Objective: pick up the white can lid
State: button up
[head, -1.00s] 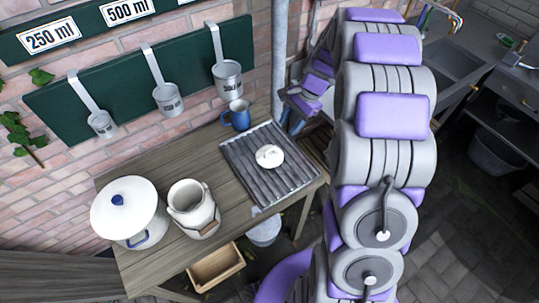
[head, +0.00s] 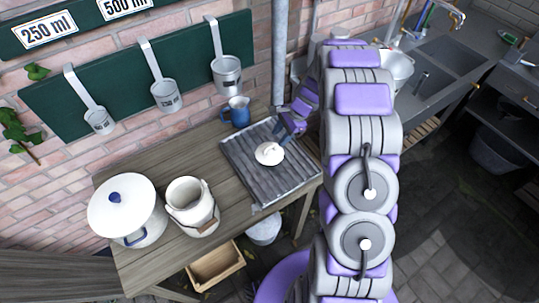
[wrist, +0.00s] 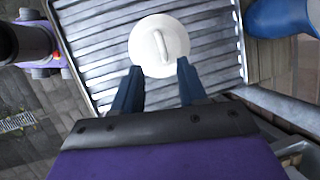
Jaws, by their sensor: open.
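The white can lid (head: 269,153) lies on the ribbed grey draining tray (head: 244,178) on the wooden table. It is round with a raised handle bar across its top. In the wrist view the lid (wrist: 159,46) is just beyond my fingertips, with its handle upright in the middle. My gripper (wrist: 159,72) is open and empty, its two dark blue fingers apart and pointing at the lid's near edge. In the head view my gripper (head: 283,138) is just right of and behind the lid, partly hidden by my arm.
A blue jug (head: 237,112) stands behind the tray. An open white churn (head: 192,207) and a lidded white pot (head: 126,210) stand on the table's left. Ladles (head: 227,76) hang on the wall board. A wooden crate (head: 216,267) and a bucket (head: 264,231) are below.

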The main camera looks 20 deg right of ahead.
aim_at(273, 146)
jog(key=shift+w+d+b+x, duration=0.15)
jog(key=shift+b+x, duration=0.3)
jog(key=shift+x, duration=1.2)
jog(key=shift+w+d+b+x, duration=0.15)
jog(key=shift+b+x, duration=0.25)
jog(key=shift+x, duration=1.25)
grip_shut()
